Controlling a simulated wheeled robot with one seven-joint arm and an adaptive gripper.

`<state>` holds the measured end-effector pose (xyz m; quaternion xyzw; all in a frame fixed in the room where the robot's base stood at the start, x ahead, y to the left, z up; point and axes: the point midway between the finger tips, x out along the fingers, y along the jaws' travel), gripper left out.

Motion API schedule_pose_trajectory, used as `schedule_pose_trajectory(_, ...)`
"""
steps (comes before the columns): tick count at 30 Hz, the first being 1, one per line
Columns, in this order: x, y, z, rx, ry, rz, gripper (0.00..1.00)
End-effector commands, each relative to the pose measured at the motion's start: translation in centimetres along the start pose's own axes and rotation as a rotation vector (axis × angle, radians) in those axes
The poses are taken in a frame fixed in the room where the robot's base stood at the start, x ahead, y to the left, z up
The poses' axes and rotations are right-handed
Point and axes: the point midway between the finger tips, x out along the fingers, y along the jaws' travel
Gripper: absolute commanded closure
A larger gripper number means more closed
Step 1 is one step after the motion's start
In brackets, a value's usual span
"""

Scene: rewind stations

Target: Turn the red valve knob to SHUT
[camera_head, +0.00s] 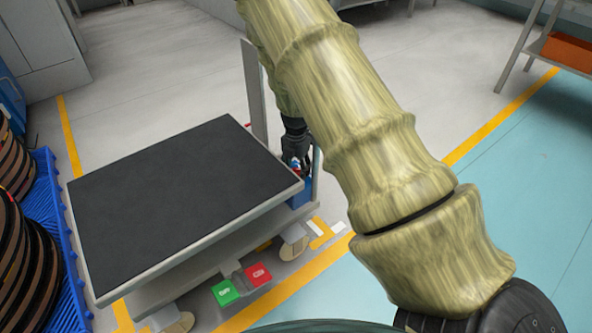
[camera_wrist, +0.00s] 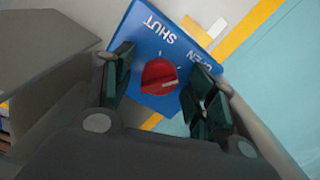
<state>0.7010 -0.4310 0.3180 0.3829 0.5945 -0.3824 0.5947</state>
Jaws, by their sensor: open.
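The red valve knob (camera_wrist: 158,76) sits on a blue panel (camera_wrist: 140,32) marked SHUT and OPEN. The lettering looks upside down in the wrist view. A pale pointer mark on the knob faces right and slightly down, nearer the OPEN side than the SHUT side. My gripper (camera_wrist: 160,68) is open, with one dark finger on each side of the knob. Whether either finger touches it, I cannot tell. In the head view my gripper (camera_head: 297,160) is above the blue box (camera_head: 300,194) at the cart's right side; the knob is mostly hidden there.
A cart with a black top (camera_head: 185,195) stands just left of my gripper, with an upright post (camera_head: 254,95) behind. Green (camera_head: 224,292) and red (camera_head: 259,274) pedals are low at its front. Blue racks of reels (camera_head: 55,200) stand at left.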

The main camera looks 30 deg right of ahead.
Motion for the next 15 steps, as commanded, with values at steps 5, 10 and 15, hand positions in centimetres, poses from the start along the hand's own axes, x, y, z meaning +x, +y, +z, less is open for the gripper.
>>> schedule_pose_trajectory(5,0.00,0.00,0.01,0.000,0.000,0.000,0.44)
schedule_pose_trajectory(10,0.00,-0.01,0.00,0.000,0.000,0.000,0.64)
schedule_pose_trajectory(15,0.00,0.00,0.00,0.000,0.000,0.000,0.89)
